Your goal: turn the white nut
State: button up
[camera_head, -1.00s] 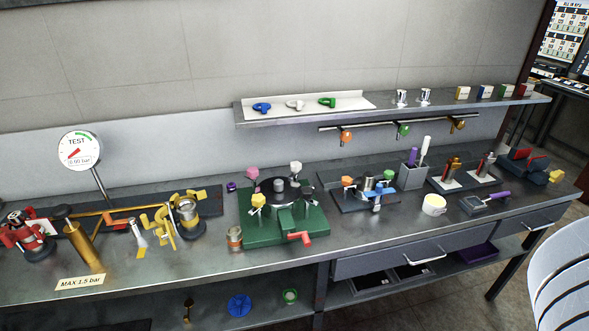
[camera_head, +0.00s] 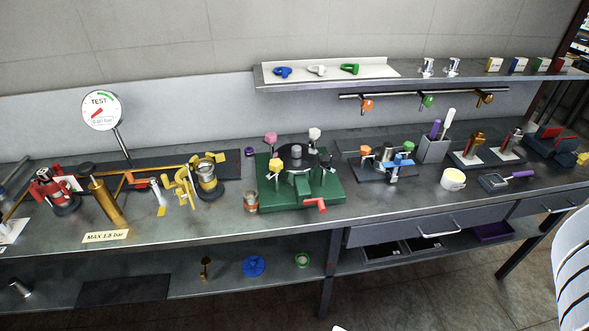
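A white knob-like nut (camera_head: 314,134) stands upright at the back right of the round black cover on the green fixture (camera_head: 335,190), on the bench. A pink nut (camera_head: 271,138) is at the back left of the same cover. A yellow nut (camera_head: 276,164) is at its front left, and a dark one (camera_head: 326,161) at its front right. A red crank handle (camera_head: 315,206) sticks out at the front. The nut's thread is too small to make out. My gripper is not in view.
Left of the fixture stand a copper-coloured jar (camera_head: 251,202), yellow fittings and a dial gauge (camera_head: 102,111). To the right are a blue-armed fixture (camera_head: 388,160) and a white cup (camera_head: 453,180). A shelf (camera_head: 420,80) with small items hangs behind. Some bench front is clear.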

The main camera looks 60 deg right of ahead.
aim_at(315, 134)
jog(key=i+l+z, duration=0.15)
jog(key=z, duration=0.2)
jog(key=i+l+z, duration=0.15)
jog(key=z, duration=0.2)
jog(key=i+l+z, duration=0.2)
jog(key=z, duration=0.15)
